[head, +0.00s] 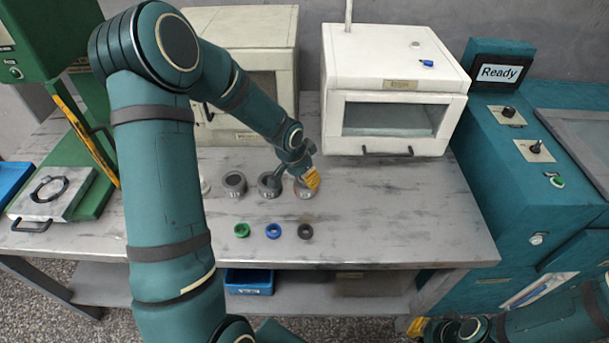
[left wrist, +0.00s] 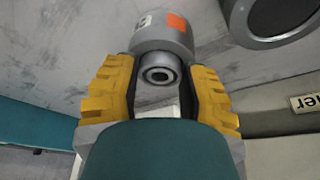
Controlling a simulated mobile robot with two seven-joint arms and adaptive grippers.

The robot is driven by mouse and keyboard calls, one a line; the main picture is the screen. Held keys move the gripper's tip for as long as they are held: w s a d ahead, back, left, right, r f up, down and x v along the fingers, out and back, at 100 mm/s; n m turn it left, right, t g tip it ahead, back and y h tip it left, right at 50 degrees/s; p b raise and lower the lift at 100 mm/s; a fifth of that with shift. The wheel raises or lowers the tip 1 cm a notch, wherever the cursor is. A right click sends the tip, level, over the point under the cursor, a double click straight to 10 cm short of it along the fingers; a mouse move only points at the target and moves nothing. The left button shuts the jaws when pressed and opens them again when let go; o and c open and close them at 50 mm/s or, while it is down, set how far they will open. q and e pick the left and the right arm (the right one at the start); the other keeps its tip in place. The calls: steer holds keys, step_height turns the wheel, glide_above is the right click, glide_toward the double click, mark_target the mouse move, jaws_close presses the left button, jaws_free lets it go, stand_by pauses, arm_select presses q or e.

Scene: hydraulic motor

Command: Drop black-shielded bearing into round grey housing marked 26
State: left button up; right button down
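My left gripper (head: 308,178) is over the rightmost round grey housing (head: 305,190) of the row on the table. In the left wrist view, its yellow fingers (left wrist: 160,75) stand apart. Between them is a small steel ring with a dark centre (left wrist: 158,75), which looks like the black-shielded bearing. It lies in front of a grey housing (left wrist: 160,38) with an orange mark. I cannot tell whether the fingers touch the ring, or whether it is inside the housing. The number 26 is not readable. My right gripper (head: 418,325) is at the bottom edge, partly cut off.
Grey housings (head: 235,185) and (head: 269,185) stand to the left. Green (head: 242,230), blue (head: 273,231) and black (head: 305,231) rings lie in front. A white cabinet (head: 390,90) stands behind. A green press (head: 60,150) is left. The table's right side is clear.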

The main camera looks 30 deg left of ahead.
arm_select(q)
steer(key=shift+o, duration=0.8)
steer(key=shift+r, duration=0.2)
steer(key=d+p+v, duration=0.1)
steer(key=p+v, duration=0.2)
steer(key=v, duration=0.8)
steer(key=shift+s+a+r, duration=0.15)
steer(key=shift+a+r, duration=0.3)
steer(key=shift+a, duration=0.05)
